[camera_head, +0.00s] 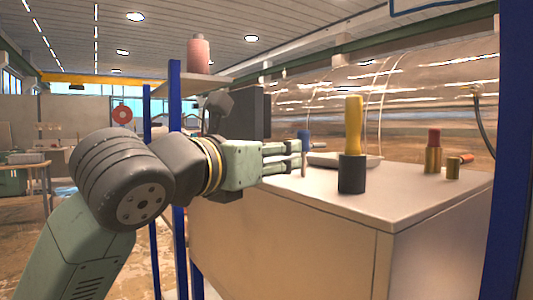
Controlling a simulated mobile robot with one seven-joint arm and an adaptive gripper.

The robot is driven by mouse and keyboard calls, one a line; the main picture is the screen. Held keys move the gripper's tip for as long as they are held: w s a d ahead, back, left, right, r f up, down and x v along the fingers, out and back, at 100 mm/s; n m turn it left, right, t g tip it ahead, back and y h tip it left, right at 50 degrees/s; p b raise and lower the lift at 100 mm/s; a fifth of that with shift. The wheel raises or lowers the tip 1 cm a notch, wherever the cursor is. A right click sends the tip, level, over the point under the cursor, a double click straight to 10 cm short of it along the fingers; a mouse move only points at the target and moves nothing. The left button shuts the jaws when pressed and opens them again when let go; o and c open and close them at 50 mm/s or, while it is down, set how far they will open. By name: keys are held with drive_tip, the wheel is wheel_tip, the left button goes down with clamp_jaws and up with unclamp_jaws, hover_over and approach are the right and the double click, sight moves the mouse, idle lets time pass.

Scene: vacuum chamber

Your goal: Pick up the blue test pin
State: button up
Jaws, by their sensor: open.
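The blue test pin (304,136) stands upright on the beige cabinet top, near its far left part, with a blue upper part and a brownish lower part. My gripper (296,156) reaches in from the left, pointing right, with its two fingers apart and nothing seen held between them. The fingertips overlap or adjoin the middle of the pin in this view. I cannot tell whether they touch it or whether the pin is between them.
On the cabinet top (400,190) stand a yellow-handled tool in a black base (352,170), a red-topped brass piece (433,155), a short brass cylinder (453,169) and a shallow tray (345,160). Blue posts (175,150) rise left of the cabinet. A large metallic chamber (430,100) lies behind.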

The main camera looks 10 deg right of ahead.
sight(303, 151)
drive_tip(key=p+x, duration=0.1)
drive_tip(key=x, duration=0.4)
drive_tip(key=shift+w+d, duration=0.2)
drive_tip(key=shift+w, duration=0.05)
drive_tip(key=x, duration=0.1)
drive_tip(key=p+x, duration=0.2)
drive_tip(key=x, duration=0.1)
drive_tip(key=shift+s+d+r, duration=0.1)
drive_tip(key=shift+d+r, duration=0.1)
drive_tip(key=shift+r, duration=0.1)
drive_tip(key=shift+w+d+f, duration=0.1)
drive_tip(key=shift+w+d, duration=0.2)
drive_tip(key=shift+w, duration=0.1)
drive_tip(key=shift+c, duration=0.4)
clamp_jaws()
